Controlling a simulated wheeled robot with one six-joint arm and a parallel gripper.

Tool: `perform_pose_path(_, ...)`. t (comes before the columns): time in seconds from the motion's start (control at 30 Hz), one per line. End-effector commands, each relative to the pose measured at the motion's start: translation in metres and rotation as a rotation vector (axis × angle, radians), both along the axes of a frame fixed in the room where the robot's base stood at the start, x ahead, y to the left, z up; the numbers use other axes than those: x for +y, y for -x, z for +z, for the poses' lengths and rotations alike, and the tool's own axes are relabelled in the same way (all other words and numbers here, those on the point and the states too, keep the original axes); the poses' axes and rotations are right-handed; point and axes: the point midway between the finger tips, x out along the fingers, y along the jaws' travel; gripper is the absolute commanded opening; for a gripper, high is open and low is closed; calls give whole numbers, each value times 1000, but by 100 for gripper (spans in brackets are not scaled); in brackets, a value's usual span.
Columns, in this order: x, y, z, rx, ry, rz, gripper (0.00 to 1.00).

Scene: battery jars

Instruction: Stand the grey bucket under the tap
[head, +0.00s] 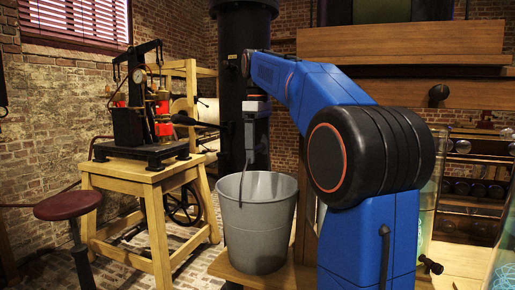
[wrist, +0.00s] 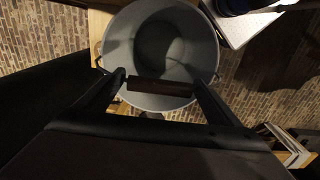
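The grey bucket (head: 258,230) is upright at the near end of a wooden bench top (head: 228,268) in the head view, and looks to rest on it. Its thin handle is raised. My gripper (head: 249,152) points down above the bucket at the raised handle. In the wrist view my gripper (wrist: 160,79) has its two dark fingers wide apart, with the bucket's dark handle grip (wrist: 160,86) lying between or just below their tips. The empty-looking bucket (wrist: 150,30) opens below. I cannot make out the tap in either view.
A wooden stand (head: 155,215) with a black-and-brass machine (head: 145,115) is at the left, beside a dark red stool (head: 68,205). A black column (head: 240,70) rises behind the bucket. Glass jars are at the right edge.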

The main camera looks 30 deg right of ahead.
Motion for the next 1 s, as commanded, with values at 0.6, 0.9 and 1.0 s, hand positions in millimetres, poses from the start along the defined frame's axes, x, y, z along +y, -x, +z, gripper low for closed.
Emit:
perform_pose_path(0.6, 0, -1, 30, -3, 0, 0, 100)
perform_pose_path(0.9, 0, -1, 68, -3, 1, 0, 100)
perform_pose_path(1.0, 0, -1, 73, -3, 0, 0, 90)
